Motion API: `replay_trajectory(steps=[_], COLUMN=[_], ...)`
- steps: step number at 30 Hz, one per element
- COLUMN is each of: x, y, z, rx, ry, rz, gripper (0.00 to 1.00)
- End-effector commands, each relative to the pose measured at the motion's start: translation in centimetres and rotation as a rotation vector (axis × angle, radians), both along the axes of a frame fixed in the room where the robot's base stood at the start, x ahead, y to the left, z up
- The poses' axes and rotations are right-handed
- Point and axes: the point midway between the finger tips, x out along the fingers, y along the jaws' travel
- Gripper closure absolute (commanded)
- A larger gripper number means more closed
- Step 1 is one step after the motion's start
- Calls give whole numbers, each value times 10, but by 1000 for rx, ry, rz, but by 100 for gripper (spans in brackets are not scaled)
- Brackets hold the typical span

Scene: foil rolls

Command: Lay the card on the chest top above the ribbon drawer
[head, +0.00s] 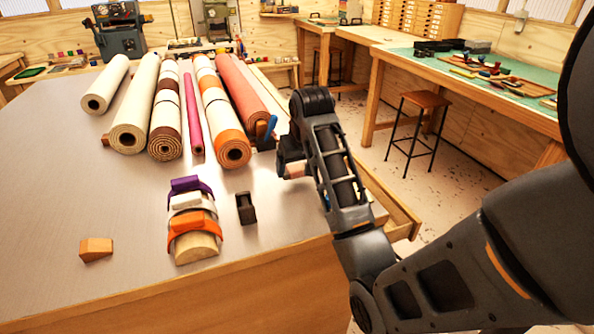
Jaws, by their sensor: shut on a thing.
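The chest top (110,210) is a broad grey surface with a wooden front edge. My gripper (291,163) is over the right part of this top, largely hidden by my own dark arm. It is shut on a small pale thing (297,170) that shows at its fingertips. I cannot tell whether this is the card, or whether it touches the top. An open wooden drawer (405,220) sticks out at the chest's right side, partly behind my arm. Its contents and any ribbon are hidden.
Several rolls, including a white roll (105,85) and a pink roll (193,115), lie across the back. A banded stack (195,245), a small dark block (245,208) and a wooden block (96,250) sit in front. A stool (425,100) stands right.

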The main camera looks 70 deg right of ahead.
Motion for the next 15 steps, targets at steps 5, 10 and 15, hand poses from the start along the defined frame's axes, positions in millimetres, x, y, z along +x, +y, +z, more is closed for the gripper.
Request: replay_trajectory(steps=[5, 10, 15], x=[-1, 0, 0], y=[0, 0, 0], z=[-20, -22, -23], rx=[2, 0, 1], ry=[1, 0, 1], rz=[0, 0, 0], gripper=[47, 47, 47])
